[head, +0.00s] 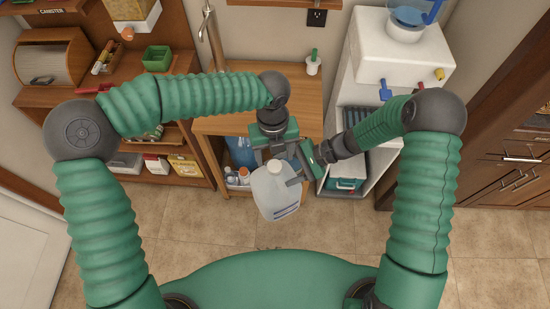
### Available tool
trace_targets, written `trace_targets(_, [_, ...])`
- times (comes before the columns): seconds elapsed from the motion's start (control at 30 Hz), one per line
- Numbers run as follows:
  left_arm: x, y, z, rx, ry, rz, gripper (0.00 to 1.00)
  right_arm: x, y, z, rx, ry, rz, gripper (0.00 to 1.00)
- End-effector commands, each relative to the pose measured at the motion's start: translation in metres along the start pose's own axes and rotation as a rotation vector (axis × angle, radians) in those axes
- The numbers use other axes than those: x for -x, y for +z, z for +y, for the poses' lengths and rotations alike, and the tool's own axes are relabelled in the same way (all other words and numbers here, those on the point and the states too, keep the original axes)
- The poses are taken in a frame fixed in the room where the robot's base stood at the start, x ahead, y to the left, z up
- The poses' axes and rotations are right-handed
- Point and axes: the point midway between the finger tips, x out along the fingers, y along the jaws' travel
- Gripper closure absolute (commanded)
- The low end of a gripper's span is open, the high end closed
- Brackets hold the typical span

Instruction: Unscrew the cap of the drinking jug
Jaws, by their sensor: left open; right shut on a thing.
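The drinking jug (275,197) is a translucent white container in the middle of the head view, with a label low on its front and a pale cap (275,167) on top. My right gripper (298,178) comes in from the right and is shut on the jug near its upper right side; its fingertips are partly hard to make out. My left gripper (271,154) is open just above and behind the cap. I cannot tell whether its fingers touch the cap. The jug appears tilted and held in front of the wooden counter.
A wooden counter (305,105) with a faucet (212,40) is behind the grippers. A white water dispenser (400,60) with coloured taps stands at the right. Blue and white bottles sit under the counter. Shelves with a green box (157,58) are at the left. Tiled floor (345,225) is clear in front.

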Motion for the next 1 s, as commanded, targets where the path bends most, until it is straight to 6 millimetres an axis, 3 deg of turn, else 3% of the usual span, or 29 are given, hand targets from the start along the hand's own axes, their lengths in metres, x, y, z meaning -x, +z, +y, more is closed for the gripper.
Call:
trace_targets(0.13, [0.011, 0.000, 0.000, -0.023, -0.001, 0.002, 0.39, 0.000, 0.003, -0.003, 0.003, -0.005, -0.007, 1.00])
trace_targets(0.37, [0.039, 0.000, 0.000, -0.286, -0.004, 0.004, 0.39, 0.000, 0.003, -0.004, 0.003, -0.005, -0.007, 1.00])
trace_targets(0.8, [-0.030, -0.001, 0.001, -0.293, -0.002, 0.004, 0.39, 0.000, 0.003, -0.004, 0.003, -0.005, -0.007, 1.00])
trace_targets(1.0, [-0.039, -0.001, 0.000, -0.292, -0.003, 0.001, 0.39, 0.001, 0.003, -0.003, 0.003, -0.005, -0.007, 1.00])
